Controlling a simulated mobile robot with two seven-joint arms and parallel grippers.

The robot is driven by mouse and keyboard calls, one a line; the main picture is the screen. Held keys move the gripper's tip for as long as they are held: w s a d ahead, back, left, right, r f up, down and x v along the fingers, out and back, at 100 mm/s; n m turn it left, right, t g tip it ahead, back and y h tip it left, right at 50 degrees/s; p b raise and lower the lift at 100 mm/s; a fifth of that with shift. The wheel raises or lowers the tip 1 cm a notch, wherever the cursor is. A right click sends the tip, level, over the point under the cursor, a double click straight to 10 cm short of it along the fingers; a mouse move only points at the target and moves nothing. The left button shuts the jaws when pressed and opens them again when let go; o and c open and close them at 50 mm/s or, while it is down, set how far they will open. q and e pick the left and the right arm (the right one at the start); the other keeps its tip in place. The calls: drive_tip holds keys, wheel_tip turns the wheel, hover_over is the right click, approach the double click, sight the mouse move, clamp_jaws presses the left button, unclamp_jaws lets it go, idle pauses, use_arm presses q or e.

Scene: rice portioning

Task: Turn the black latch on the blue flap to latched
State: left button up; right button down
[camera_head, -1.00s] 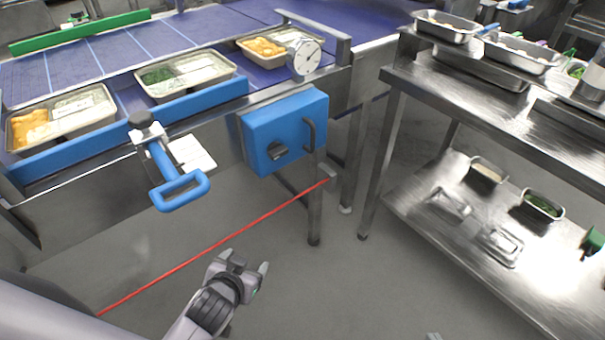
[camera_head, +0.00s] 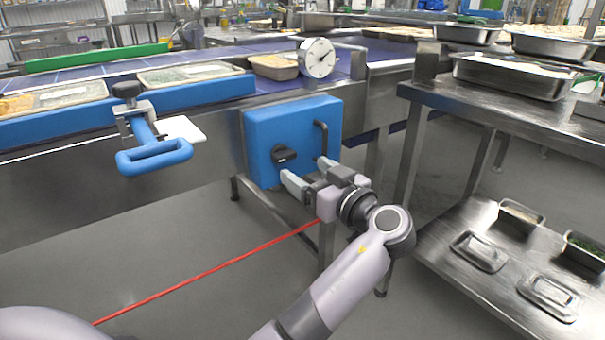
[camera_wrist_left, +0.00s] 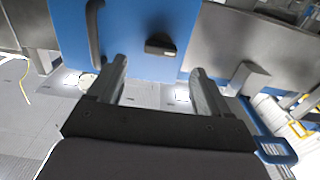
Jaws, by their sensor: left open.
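The blue flap (camera_head: 290,122) is an upright panel on the side of the conveyor frame. Its black latch (camera_head: 284,154) is a small knob on the lower left of the panel, lying roughly level with a slight slant. My left gripper (camera_head: 308,176) is open and empty, just below and in front of the latch, with its fingers pointing at the panel. In the left wrist view the latch (camera_wrist_left: 160,46) shows beyond the fingertips, between them, on the blue flap (camera_wrist_left: 135,20). No contact with the latch shows. My right gripper is out of view.
A black bar handle (camera_head: 320,139) stands out on the flap's right side. A blue loop handle on a clamp (camera_head: 155,157) sticks out to the left. A red rod (camera_head: 210,271) crosses below. A steel table (camera_head: 490,110) stands at right, and a dial (camera_head: 317,57) is above the flap.

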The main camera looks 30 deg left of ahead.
sight(288, 159)
use_arm(q)
drive_tip(key=x, duration=0.7)
drive_tip(key=shift+b, duration=0.35)
drive_tip(key=shift+c, duration=0.4)
drive_tip(key=c, duration=1)
